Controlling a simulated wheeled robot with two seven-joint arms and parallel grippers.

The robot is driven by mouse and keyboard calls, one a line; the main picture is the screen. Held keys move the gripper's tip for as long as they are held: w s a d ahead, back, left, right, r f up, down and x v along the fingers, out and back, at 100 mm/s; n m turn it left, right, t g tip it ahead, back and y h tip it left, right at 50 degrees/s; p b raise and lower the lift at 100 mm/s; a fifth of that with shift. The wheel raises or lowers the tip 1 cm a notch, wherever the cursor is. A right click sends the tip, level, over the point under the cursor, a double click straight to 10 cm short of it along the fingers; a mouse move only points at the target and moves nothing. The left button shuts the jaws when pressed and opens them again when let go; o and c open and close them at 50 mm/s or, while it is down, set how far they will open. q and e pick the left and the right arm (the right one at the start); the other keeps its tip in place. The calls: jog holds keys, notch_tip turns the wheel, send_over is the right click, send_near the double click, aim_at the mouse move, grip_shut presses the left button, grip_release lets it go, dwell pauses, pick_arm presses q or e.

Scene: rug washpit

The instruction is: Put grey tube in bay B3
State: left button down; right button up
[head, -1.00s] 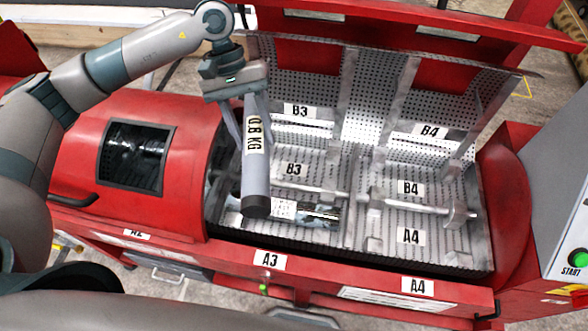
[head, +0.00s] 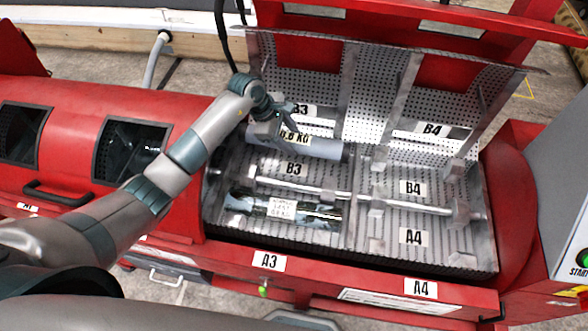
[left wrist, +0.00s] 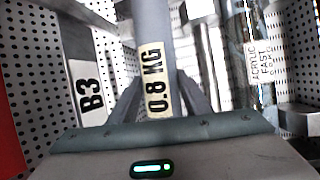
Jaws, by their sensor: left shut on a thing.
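The grey tube (head: 320,147), with a white "0.8 KG" label, lies level across the back of bay B3, close to the perforated rear wall. My left gripper (head: 272,133) is shut on it near its left part. In the left wrist view the grey tube (left wrist: 152,38) runs between the two fingers (left wrist: 158,98). Bay B3 (head: 318,178) is marked by a floor label and a wall label, the latter partly hidden by my wrist. I cannot tell whether the tube touches the floor of the bay. My right gripper is not in view.
A clear acrylic tube with a white label (head: 283,208) lies in bay A3, in front of B3. A metal rod (head: 410,203) runs across between the rows. Bays B4 (head: 412,170) and A4 (head: 400,240) hold no tube. The raised perforated lid (head: 375,90) stands behind.

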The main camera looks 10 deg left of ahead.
pick_arm(q)
jog(key=shift+a+f+n, duration=0.1)
jog(key=shift+f+n, duration=0.3)
jog(key=shift+f, duration=0.2)
jog(key=shift+w+f+p, duration=0.1)
jog(key=shift+f+p, duration=0.75)
jog(key=shift+f, duration=2.05)
jog(key=shift+f+p, duration=0.5)
jog(key=shift+f, duration=1.6)
jog(key=shift+f, duration=0.1)
